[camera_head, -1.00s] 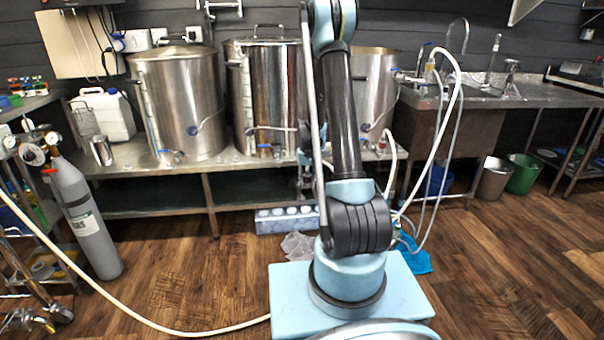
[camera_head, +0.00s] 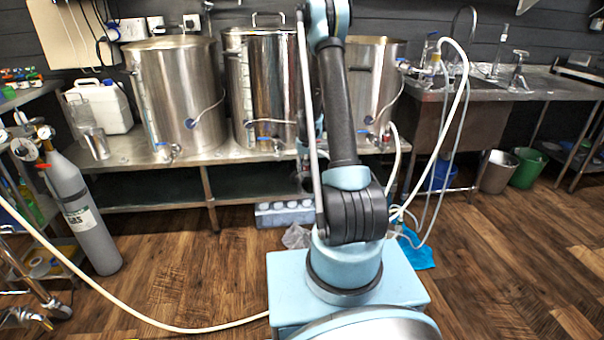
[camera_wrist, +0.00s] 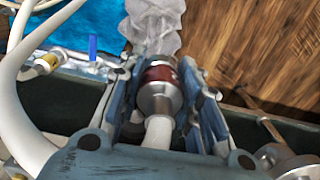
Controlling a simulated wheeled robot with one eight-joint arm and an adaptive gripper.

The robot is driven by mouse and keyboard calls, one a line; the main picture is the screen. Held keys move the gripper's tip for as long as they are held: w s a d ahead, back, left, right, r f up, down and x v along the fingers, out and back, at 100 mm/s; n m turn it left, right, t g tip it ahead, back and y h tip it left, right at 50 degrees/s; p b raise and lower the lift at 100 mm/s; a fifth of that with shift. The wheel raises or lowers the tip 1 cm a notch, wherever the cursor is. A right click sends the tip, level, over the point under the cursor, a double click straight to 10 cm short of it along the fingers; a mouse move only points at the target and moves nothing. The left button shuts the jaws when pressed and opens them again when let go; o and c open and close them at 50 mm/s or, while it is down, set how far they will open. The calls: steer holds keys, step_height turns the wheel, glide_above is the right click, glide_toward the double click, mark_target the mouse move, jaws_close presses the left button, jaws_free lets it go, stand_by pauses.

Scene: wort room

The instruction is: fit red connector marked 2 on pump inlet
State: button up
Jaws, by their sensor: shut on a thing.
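In the wrist view, my gripper (camera_wrist: 168,98) is shut on a dark red connector (camera_wrist: 160,74) with silver metal collars. A white hose (camera_wrist: 157,135) runs from the connector back toward my wrist. The fingers lie on either side of the connector. No mark 2 is readable on it. A metal fitting (camera_wrist: 285,160) shows at the lower right; I cannot tell whether it belongs to the pump. I cannot make out the pump inlet. In the head view, my gripper is hidden behind my arm.
A steel bench (camera_head: 262,157) carries steel kettles (camera_head: 178,100). White hoses (camera_head: 462,75) hang down by the sink. A crumpled clear bag (camera_wrist: 155,25) and a blue sheet (camera_wrist: 85,25) lie ahead of the fingers. A grey gas cylinder (camera_head: 82,215) stands left. The wooden floor is open at right.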

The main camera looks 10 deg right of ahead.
steer(key=w+f, duration=0.8)
steer(key=w, duration=0.3)
steer(key=shift+n, duration=0.4)
steer(key=shift+f, duration=3.35)
steer(key=shift+f, duration=1.25)
steer(key=o, duration=1.2)
steer(key=shift+o, duration=0.2)
